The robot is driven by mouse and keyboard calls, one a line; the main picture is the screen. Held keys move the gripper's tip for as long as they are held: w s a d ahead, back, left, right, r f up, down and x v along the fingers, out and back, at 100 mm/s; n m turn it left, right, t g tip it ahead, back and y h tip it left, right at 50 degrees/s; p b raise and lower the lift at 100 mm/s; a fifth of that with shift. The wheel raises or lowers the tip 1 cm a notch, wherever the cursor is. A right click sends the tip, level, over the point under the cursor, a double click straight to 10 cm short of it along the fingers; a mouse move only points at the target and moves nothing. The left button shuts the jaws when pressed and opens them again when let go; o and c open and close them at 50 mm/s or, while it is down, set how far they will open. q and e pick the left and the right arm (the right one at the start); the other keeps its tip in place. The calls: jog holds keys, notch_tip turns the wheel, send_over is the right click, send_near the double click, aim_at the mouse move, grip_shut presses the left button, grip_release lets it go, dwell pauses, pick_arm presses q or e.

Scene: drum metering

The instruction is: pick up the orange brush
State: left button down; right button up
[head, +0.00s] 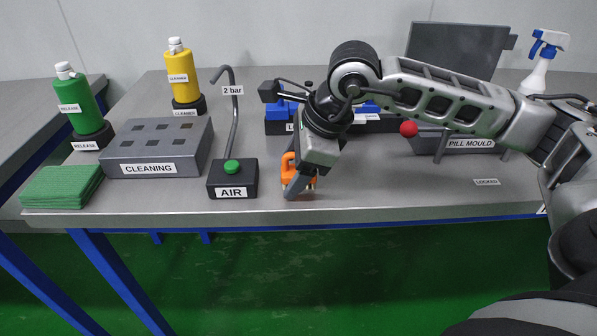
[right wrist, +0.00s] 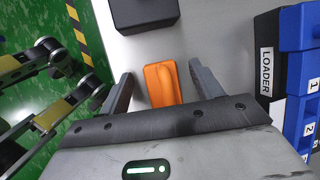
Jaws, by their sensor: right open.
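The orange brush (head: 288,168) stands on the grey table near its front edge, just right of the AIR box. In the right wrist view the orange brush (right wrist: 163,84) lies between the two fingers, with a visible gap to the finger on its left. My right gripper (head: 297,186) points down at the brush and is open around it; the fingers also show in the right wrist view (right wrist: 160,80). The gripper hides part of the brush in the head view. My left gripper is not in view.
The black AIR box (head: 233,190) with a green button stands close left of the brush. The grey CLEANING block (head: 160,150), green cloths (head: 62,187), green bottle (head: 80,105) and yellow bottle (head: 183,75) stand left. Blue bins (right wrist: 308,75) marked LOADER stand behind. The PILL MOULD (head: 470,143) is right.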

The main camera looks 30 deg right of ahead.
aim_at(292, 153)
jog(key=c, duration=1.1)
jog(key=shift+r, duration=0.55)
jog(key=shift+c, duration=1)
notch_tip(292, 153, up, 2)
jog(key=shift+d+r, duration=0.1)
jog(key=shift+r, duration=0.15)
jog(key=s+d+r, duration=0.1)
jog(key=r, duration=0.1)
jog(key=s+d+r, duration=0.1)
jog(key=s, duration=0.1)
jog(key=s+r, duration=0.1)
jog(key=r, duration=0.1)
jog(key=shift+s+d+r, duration=0.15)
jog(key=shift+d+r, duration=0.2)
jog(key=shift+d, duration=0.05)
jog(key=shift+s+d+r+b, duration=0.45)
jog(key=shift+s+d+r, duration=0.25)
jog(key=shift+s, duration=0.55)
jog(key=shift+s+d+r+b, duration=0.5)
jog(key=shift+s+d, duration=0.35)
jog(key=shift+s, duration=0.4)
jog(key=shift+s+d+r+b, duration=0.35)
jog(key=shift+s+d+r, duration=0.4)
jog(key=shift+s, duration=0.5)
